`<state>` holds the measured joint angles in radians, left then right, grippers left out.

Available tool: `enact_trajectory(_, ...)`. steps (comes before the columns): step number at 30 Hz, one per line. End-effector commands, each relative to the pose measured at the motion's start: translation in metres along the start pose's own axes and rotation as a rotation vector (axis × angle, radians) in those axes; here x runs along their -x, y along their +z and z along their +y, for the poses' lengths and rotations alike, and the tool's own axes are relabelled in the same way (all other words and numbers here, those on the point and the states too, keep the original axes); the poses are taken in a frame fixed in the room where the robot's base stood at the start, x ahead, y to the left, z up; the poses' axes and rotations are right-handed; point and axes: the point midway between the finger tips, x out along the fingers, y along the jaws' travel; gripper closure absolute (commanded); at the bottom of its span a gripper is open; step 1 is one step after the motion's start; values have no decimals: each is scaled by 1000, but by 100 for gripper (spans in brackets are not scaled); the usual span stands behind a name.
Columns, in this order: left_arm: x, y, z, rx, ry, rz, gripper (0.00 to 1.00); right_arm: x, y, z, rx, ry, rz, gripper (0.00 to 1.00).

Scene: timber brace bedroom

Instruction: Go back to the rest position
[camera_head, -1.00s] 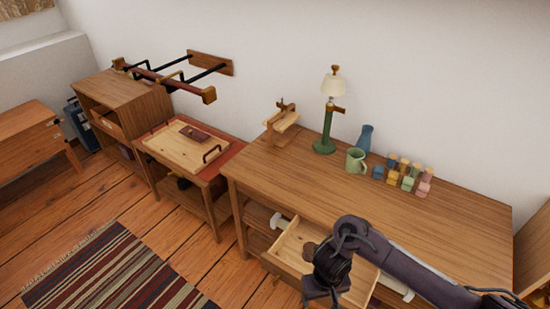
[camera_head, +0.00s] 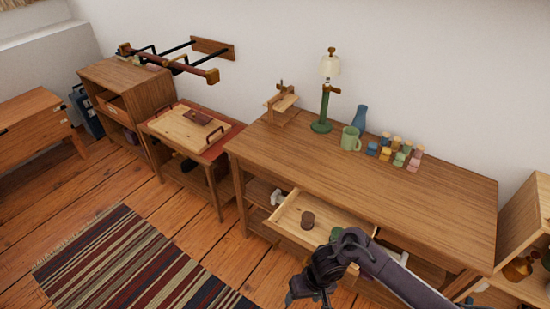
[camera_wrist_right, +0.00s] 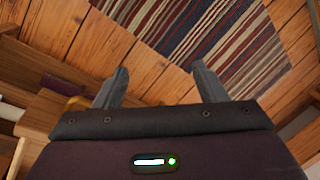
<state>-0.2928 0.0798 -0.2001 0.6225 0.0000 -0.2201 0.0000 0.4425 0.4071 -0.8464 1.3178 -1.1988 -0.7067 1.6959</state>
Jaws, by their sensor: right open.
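My right gripper (camera_head: 312,294) is low in front of the wooden desk (camera_head: 400,200), near the front of its open drawer (camera_head: 290,222). In the right wrist view its two fingers (camera_wrist_right: 160,88) are spread apart with nothing between them, above the plank floor and the striped rug (camera_wrist_right: 200,30). The drawer holds a small brown round object (camera_head: 308,220) and a green object (camera_head: 336,233) partly hidden by my right arm. My left gripper does not show.
On the desk stand a green lamp (camera_head: 325,105), a green mug (camera_head: 350,139), a blue vase (camera_head: 360,118) and several small coloured pieces (camera_head: 400,150). A low table with a tray (camera_head: 180,138) stands left. A shelf (camera_head: 520,230) is at the right. Floor (camera_head: 120,190) is open at the left.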

Motion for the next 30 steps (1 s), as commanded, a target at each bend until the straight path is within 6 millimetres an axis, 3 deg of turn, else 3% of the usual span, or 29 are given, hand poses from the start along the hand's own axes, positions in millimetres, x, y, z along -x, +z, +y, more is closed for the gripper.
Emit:
enact_trajectory(7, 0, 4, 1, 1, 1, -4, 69, -65, 9, -2, -35, -157, 62, 35)
enact_trajectory(11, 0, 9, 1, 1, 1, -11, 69, -122, 34, 21, -67, -191, 143, 35)
enact_trajectory(15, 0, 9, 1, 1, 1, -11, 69, -187, 101, 69, -82, -102, 214, 35)
enact_trajectory(19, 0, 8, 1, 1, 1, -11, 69, -226, 180, 109, -60, 30, 207, 35)
enact_trajectory(24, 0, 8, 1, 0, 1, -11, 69, -248, 270, 141, -10, 171, 146, 35)
enact_trajectory(27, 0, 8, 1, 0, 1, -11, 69, -252, 302, 150, 15, 220, 115, 35)
enact_trajectory(30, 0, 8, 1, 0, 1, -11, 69, -254, 319, 154, 30, 244, 96, 35)
